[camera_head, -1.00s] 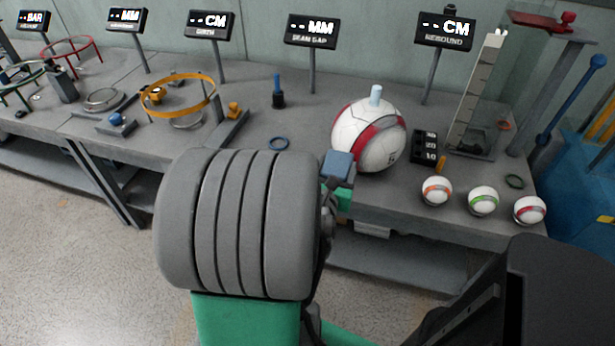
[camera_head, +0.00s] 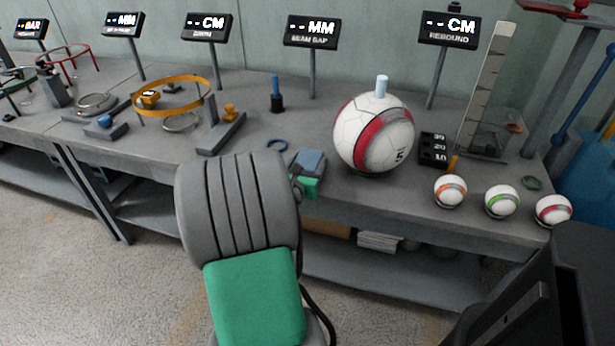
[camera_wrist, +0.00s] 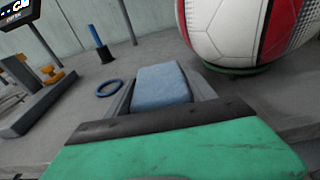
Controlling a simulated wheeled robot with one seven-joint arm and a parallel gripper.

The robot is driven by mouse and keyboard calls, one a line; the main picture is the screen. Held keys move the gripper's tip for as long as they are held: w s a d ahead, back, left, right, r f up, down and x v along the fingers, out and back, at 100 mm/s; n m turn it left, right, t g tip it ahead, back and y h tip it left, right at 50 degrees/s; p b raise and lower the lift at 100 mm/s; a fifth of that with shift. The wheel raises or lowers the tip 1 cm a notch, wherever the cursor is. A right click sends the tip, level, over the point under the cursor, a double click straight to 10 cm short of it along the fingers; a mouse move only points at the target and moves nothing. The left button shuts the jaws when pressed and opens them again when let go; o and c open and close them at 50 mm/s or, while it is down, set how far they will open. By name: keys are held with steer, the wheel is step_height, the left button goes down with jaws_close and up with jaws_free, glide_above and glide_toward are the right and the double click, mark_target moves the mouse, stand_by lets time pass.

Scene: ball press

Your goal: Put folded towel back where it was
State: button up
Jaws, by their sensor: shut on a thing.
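The folded towel is a small blue-grey block (camera_head: 308,161) at the front edge of the bench, just left of the large white and red ball (camera_head: 374,132). My gripper (camera_head: 306,166) is shut on it. In the wrist view the towel (camera_wrist: 161,85) sits between the two grey fingers, with the ball (camera_wrist: 250,28) close behind it to the right. I cannot tell whether the towel touches the bench top or hangs just above it. My arm hides part of the bench front.
A blue ring (camera_head: 277,145) lies on the bench left of the towel, with a blue-handled tool (camera_head: 276,95) behind it. A black number block (camera_head: 433,149) and three small balls (camera_head: 450,190) are to the right. Bare bench top lies around the ring.

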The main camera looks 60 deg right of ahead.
step_height(320, 180, down, 3)
steer(key=shift+f+b, duration=0.1)
steer(key=shift+b, duration=0.45)
steer(key=shift+r, duration=0.25)
steer(key=o, duration=1.4)
steer(key=shift+f, duration=0.15)
steer(key=shift+c, duration=0.2)
